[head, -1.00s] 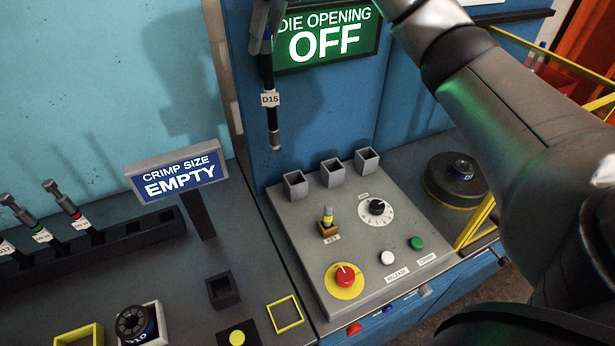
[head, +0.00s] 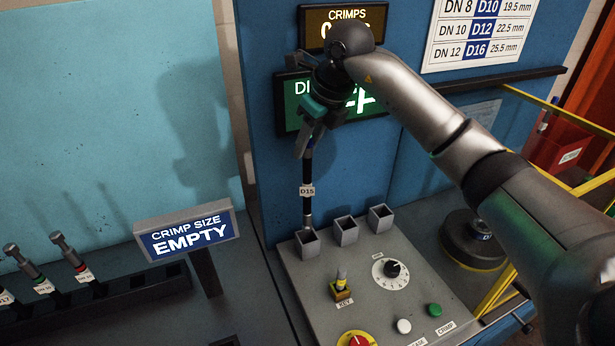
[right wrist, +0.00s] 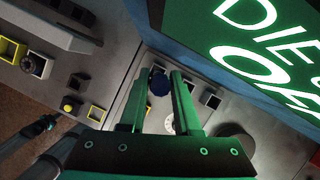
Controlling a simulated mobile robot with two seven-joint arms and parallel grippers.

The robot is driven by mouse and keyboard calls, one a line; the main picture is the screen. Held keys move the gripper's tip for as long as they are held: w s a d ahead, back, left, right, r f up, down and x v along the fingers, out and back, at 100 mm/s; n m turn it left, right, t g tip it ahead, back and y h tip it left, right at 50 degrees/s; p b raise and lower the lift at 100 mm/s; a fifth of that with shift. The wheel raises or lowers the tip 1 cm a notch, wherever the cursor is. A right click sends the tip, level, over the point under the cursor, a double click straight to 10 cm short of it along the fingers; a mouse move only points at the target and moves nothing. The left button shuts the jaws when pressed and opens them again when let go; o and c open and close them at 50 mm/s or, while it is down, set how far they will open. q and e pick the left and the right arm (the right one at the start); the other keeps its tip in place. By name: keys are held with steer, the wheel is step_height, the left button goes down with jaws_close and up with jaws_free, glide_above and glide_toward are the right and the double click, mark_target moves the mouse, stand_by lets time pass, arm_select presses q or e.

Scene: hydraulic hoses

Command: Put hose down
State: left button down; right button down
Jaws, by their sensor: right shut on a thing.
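The hose (head: 308,175) is a short dark piece with a white D15 tag and a metal lower end. It hangs nearly upright in my right gripper (head: 306,142), which is shut on its upper part. Its lower end is at the mouth of the leftmost grey square holder (head: 307,243) on the control panel; I cannot tell whether it is inside. In the right wrist view, the gripper (right wrist: 160,76) has the round dark blue hose end (right wrist: 158,86) between its fingers. My left gripper is not in view.
Two more square holders, a middle one (head: 345,231) and a right one (head: 380,218), look empty. The key (head: 342,285), dial (head: 391,270) and buttons sit in front. The CRIMP SIZE sign (head: 188,238) stands left. The green display (head: 290,104) is close behind the gripper.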

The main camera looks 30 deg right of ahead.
step_height(320, 180, down, 8)
stand_by(0.5)
steer(key=shift+f, duration=0.2)
steer(key=c, duration=0.6)
jaws_free()
steer(key=shift+r, duration=0.1)
glide_toward(310, 171)
